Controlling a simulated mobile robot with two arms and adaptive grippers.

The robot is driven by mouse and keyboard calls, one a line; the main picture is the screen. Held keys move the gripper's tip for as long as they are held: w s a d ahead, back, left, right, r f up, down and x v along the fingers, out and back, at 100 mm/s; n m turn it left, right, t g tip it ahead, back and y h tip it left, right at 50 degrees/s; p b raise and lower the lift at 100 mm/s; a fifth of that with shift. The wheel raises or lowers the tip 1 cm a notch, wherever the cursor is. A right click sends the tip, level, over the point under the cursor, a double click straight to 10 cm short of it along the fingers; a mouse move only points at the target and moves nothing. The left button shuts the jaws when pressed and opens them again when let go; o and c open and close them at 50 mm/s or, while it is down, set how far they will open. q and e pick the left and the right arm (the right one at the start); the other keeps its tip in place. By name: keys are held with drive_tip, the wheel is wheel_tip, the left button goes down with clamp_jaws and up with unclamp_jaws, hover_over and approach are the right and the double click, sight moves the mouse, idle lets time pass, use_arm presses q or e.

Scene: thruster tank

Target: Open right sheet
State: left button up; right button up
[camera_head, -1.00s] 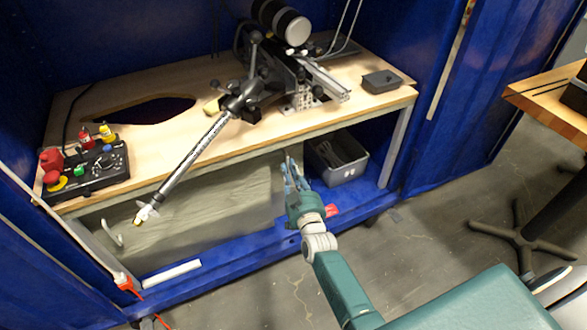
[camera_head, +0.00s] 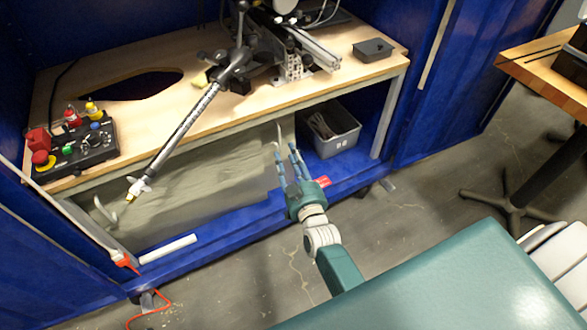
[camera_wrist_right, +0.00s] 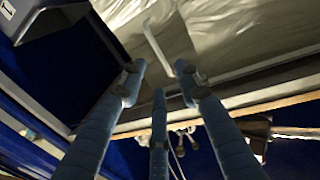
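A grey-green sheet (camera_head: 215,185) hangs under the front of the wooden bench. A pale handle (camera_head: 280,135) stands at its right edge; the handle also shows in the right wrist view (camera_wrist_right: 156,45). A second pale hook-like handle (camera_head: 103,212) is at the sheet's left end. My right gripper (camera_head: 284,152) is just below and in front of the right handle. In the right wrist view its blue fingers (camera_wrist_right: 158,75) are spread and empty, with the handle just beyond the fingertips and apparently apart from them. My left gripper is out of view.
A grey bin (camera_head: 332,133) stands on the blue shelf right of the sheet. A control box (camera_head: 85,150) with coloured buttons and a clamped arm (camera_head: 185,130) are on the bench (camera_head: 150,115). Another table (camera_head: 540,65) is at right. Grey floor (camera_head: 420,180) lies in front.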

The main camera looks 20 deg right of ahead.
drive_tip(key=s, duration=0.5)
drive_tip(key=shift+s+a, duration=0.3)
drive_tip(key=shift+a, duration=0.05)
